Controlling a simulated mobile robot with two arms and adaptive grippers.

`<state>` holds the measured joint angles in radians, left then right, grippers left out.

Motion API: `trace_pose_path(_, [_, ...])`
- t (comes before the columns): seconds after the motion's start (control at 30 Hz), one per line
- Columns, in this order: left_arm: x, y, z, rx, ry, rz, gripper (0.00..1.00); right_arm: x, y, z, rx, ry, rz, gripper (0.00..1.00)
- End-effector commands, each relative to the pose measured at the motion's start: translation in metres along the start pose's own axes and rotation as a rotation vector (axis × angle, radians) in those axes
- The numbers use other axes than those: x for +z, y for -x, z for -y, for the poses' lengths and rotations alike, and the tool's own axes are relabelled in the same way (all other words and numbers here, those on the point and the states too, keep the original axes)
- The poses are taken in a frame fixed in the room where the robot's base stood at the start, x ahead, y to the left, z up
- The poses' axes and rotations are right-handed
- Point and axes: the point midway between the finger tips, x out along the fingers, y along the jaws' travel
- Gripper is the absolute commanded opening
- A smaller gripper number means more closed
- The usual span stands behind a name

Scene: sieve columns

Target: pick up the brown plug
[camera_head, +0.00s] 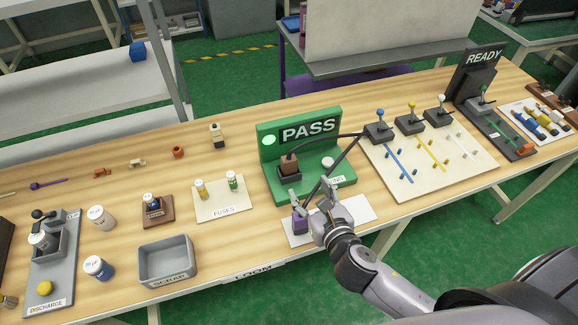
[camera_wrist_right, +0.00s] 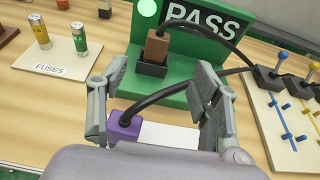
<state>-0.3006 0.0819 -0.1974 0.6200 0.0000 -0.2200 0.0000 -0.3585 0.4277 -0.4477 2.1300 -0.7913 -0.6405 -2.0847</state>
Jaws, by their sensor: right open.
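The brown plug (camera_head: 288,161) stands upright in a dark socket (camera_head: 290,174) on the green test stand (camera_head: 318,178) marked PASS. In the right wrist view the brown plug (camera_wrist_right: 157,46) shows ahead, with a black cable from its top running right. My right gripper (camera_head: 324,193) is open, in front of the stand and apart from the brown plug. In the wrist view its fingers (camera_wrist_right: 160,78) are spread, with the brown plug beyond them. A purple plug (camera_wrist_right: 125,127) with a black cable sits low near the left finger. My left gripper is not in view.
A white card (camera_head: 355,211) lies under my right gripper. A board with blue, yellow and white switches (camera_head: 430,160) is to the right. A fuses card (camera_head: 222,199), a grey scrap bin (camera_head: 168,281) and small bottles stand to the left. The stand's green lamp is lit.

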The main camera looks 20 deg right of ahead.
Motion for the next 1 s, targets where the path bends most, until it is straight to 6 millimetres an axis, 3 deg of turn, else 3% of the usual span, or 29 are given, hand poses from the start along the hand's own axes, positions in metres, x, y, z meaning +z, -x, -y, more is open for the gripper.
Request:
trace_pose_path(0.4, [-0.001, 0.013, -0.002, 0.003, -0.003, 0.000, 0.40, 0.002, -0.087, 0.001, -0.004, -0.008, -0.001, 0.58])
trace_pose_path(0.73, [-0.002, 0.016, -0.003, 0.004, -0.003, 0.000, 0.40, 0.002, -0.112, 0.000, -0.003, -0.010, -0.001, 0.58])
trace_pose_path(1.0, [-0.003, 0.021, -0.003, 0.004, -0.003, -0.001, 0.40, 0.003, -0.147, -0.002, -0.004, -0.010, -0.001, 0.58])
